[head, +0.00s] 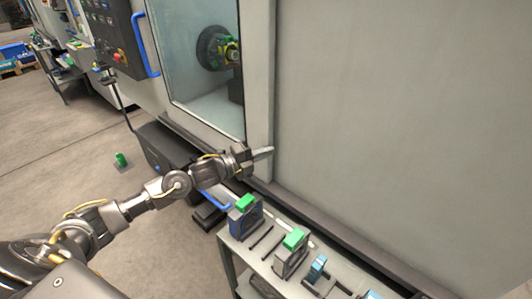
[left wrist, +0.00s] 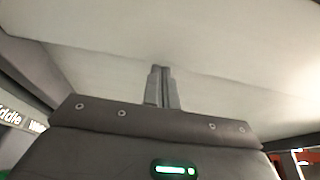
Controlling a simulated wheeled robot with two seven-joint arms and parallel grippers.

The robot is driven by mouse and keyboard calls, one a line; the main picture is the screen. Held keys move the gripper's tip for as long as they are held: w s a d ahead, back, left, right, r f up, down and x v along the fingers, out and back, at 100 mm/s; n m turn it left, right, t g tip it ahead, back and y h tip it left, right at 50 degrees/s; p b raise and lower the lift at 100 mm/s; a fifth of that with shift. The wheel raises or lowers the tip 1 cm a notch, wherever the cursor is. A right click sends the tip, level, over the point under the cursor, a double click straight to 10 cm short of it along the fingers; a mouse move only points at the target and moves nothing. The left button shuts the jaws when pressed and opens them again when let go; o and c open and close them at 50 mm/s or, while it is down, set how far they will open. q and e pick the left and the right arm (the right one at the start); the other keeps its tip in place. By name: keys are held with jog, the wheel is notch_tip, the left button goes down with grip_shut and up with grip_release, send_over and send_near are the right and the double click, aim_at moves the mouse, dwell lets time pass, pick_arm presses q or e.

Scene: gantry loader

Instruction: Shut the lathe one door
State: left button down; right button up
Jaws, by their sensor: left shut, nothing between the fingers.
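The lathe (head: 390,80) is a large grey machine filling the right of the head view. A tall opening or window in its front shows the dark round chuck (head: 212,47) inside; I cannot tell whether glass covers it. A blue upright handle (head: 146,45) is at the left of this area. Which panel is the door is not clear. My left gripper (head: 267,152) is shut and empty, at the lower right corner of the opening, close to the grey upright edge. In the left wrist view its fingers (left wrist: 161,84) are together before a pale grey surface; contact cannot be told.
A bench (head: 229,252) below the gripper holds several dark holders with green blocks (head: 294,240) and blue parts. A control panel (head: 112,30) is at upper left. A green item (head: 121,159) is on the floor. Open floor lies at left.

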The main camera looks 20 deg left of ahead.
pick_arm(q)
jog(key=a+b, duration=0.1)
jog(key=a, duration=0.1)
jog(key=w+a+b, duration=0.1)
jog(key=a, duration=0.1)
jog(key=shift+w+a+f+b, duration=0.15)
jog(key=shift+w+a+b, duration=0.05)
jog(key=shift+a+b, duration=0.15)
jog(key=shift+w+a, duration=0.1)
jog(key=shift+a, duration=0.2)
jog(key=shift+r, duration=0.25)
jog(key=shift+d, duration=0.1)
jog(key=shift+d+p, duration=0.2)
jog(key=shift+p, duration=0.1)
jog(key=b, duration=0.2)
send_near(260, 143)
jog(key=s+d, duration=0.2)
jog(key=d, duration=0.1)
jog(key=shift+s+a+f, duration=0.15)
jog(key=shift+s+a, duration=0.15)
jog(key=shift+s, duration=0.15)
